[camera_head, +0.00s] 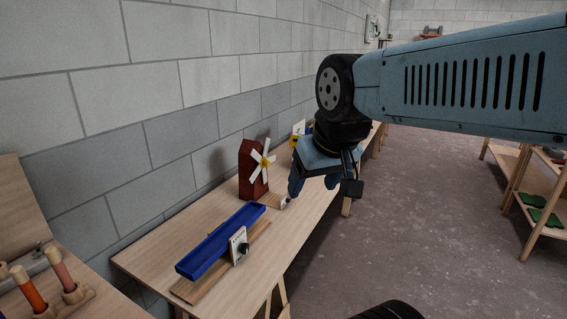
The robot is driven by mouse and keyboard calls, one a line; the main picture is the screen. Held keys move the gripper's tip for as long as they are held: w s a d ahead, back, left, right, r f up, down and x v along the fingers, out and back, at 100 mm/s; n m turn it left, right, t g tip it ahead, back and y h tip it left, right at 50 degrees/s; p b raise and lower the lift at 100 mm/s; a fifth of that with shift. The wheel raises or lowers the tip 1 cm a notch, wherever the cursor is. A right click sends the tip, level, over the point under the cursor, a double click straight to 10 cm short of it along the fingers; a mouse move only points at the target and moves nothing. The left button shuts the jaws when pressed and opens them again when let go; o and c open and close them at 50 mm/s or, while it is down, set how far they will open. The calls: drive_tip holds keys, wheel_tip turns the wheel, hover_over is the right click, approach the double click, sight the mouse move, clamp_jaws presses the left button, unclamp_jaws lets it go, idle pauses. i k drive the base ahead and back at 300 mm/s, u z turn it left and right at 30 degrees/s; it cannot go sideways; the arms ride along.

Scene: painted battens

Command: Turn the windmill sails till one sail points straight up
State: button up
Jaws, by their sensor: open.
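The windmill (252,176) is a dark red tower standing upright at the back of the wooden table, near the wall. Its cream sails (258,175) form a tilted cross around a yellow hub (265,162). One sail leans up and slightly right of vertical, and another points up and to the left. My gripper (310,190) is open and hangs to the right of the windmill, towards the table's front edge. It is apart from the sails. My wrist hides part of the table behind it, and the gap between the fingers is hard to see.
A long blue tray (222,241) lies on the table in front of the windmill. A white plate with a dark knob (239,247) stands beside it on a wooden strip. A small white piece with a knob (285,203) sits near the gripper. A yellow and blue object (295,141) stands behind.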

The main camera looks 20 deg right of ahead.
sight(263, 161)
drive_tip(key=z, duration=0.2)
drive_tip(key=k, duration=1.1)
drive_tip(key=z, duration=0.65)
drive_tip(key=i, duration=2.2)
drive_tip(key=u, duration=0.45)
